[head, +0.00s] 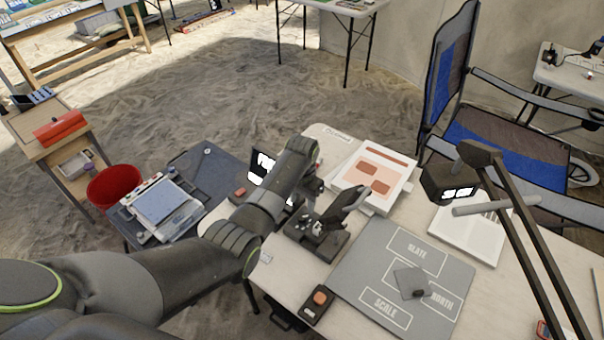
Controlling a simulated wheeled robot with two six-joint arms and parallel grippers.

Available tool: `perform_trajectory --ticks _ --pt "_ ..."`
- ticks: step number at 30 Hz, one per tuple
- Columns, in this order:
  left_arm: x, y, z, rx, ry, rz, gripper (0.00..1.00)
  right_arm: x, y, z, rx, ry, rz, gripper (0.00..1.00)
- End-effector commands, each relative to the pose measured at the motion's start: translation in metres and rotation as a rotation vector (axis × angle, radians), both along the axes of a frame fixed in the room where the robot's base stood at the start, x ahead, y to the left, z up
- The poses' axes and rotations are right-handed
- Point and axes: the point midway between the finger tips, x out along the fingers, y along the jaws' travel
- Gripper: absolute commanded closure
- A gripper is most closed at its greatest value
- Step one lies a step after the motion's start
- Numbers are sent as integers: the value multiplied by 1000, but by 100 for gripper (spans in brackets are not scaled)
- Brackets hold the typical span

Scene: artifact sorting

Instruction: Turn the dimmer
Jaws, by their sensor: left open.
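A small black box with an orange knob or button (318,301) sits on the near edge of the pale table, left of the grey board; it looks like a dimmer. A second small orange-topped control (239,192) lies at the table's left edge, beside my left forearm. I cannot tell for certain which one is the dimmer. My left arm reaches over the table's left part. My left gripper (312,184) is mostly hidden behind its own wrist, apart from the near orange-topped box. It is open. My right gripper is out of view.
A grey board (375,262) with outlined labels holds a dark flat piece (412,281). A dark device (317,238) stands beside it. Papers (372,174) lie at the back. A folding chair (510,135) stands behind.

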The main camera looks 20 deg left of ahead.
Motion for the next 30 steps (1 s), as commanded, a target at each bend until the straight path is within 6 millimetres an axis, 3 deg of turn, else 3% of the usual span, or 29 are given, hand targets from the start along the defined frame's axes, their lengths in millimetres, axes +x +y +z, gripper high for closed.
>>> perform_trajectory --ticks 9,15,21,30 --pt "1 0 67 -1 -6 0 53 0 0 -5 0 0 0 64" --pt "1 0 97 1 -4 0 53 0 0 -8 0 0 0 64" --pt "1 0 108 0 -2 0 53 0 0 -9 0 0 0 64" --pt "0 0 108 1 -1 0 53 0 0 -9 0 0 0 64"
